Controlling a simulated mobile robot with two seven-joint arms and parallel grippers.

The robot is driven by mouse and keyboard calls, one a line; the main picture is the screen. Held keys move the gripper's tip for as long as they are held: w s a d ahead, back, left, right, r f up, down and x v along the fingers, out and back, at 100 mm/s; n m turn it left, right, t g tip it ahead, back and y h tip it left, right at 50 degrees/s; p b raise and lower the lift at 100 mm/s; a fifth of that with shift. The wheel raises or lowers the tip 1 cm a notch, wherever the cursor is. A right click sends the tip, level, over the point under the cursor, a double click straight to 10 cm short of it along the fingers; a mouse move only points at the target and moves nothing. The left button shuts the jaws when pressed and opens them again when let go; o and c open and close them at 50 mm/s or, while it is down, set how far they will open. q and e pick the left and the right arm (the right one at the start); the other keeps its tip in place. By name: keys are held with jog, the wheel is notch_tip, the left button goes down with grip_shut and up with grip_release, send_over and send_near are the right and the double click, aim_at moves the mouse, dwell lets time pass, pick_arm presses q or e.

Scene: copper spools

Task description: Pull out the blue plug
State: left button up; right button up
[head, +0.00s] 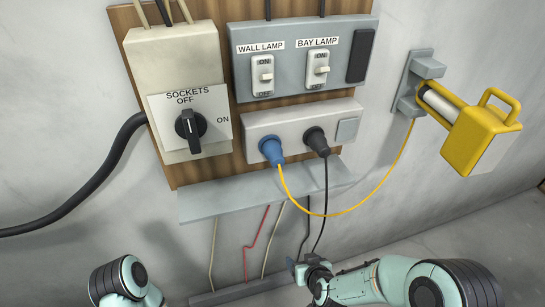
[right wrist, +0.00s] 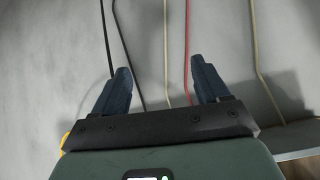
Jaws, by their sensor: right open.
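The blue plug (head: 271,150) sits in the left part of the grey socket strip (head: 295,122). A yellow cord (head: 343,213) loops from it to a yellow lamp (head: 480,140) at the right. A black plug (head: 317,141) sits beside it on the right. My right gripper (head: 300,266) is low in front of the wall, below the shelf and well below the blue plug. In the right wrist view its two dark fingers (right wrist: 160,84) are apart with nothing between them; the plug is not in that view. My left arm shows at the bottom left, its gripper unseen.
A grey shelf (head: 262,190) juts out below the socket strip. A rotary sockets switch (head: 190,125) at left stands upright, toward OFF. A lamp switch panel (head: 300,60) is above. Several thin wires (head: 250,250) hang below the shelf. A thick black cable (head: 85,190) runs left.

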jog(key=w+a+r+n+t+y+b, duration=0.1)
jog(key=w+a+r+t, duration=0.1)
jog(key=r, duration=0.6)
jog(key=w+a+r+t, duration=0.2)
jog(key=a+r, duration=0.1)
jog(key=r, duration=0.5)
jog(key=t+y+b, duration=0.1)
jog(key=t+y, duration=0.1)
jog(key=t, duration=0.2)
send_near(275, 155)
jog(key=w, duration=0.1)
jog(key=w+f, duration=0.1)
jog(key=w, duration=0.1)
jog(key=shift+a+f+n, duration=0.25)
jog(key=shift+n, duration=0.15)
pick_arm(q)
jog(key=shift+s+d+f, duration=0.1)
jog(key=shift+s+f, duration=0.2)
jog(key=shift+f, duration=0.35)
jog(key=shift+s+f, duration=0.3)
jog(key=shift+f, duration=0.3)
jog(key=shift+w+r, duration=0.1)
jog(key=shift+r, duration=0.05)
pick_arm(e)
jog(key=shift+x, duration=4.45)
pick_arm(q)
jog(key=shift+f, duration=0.2)
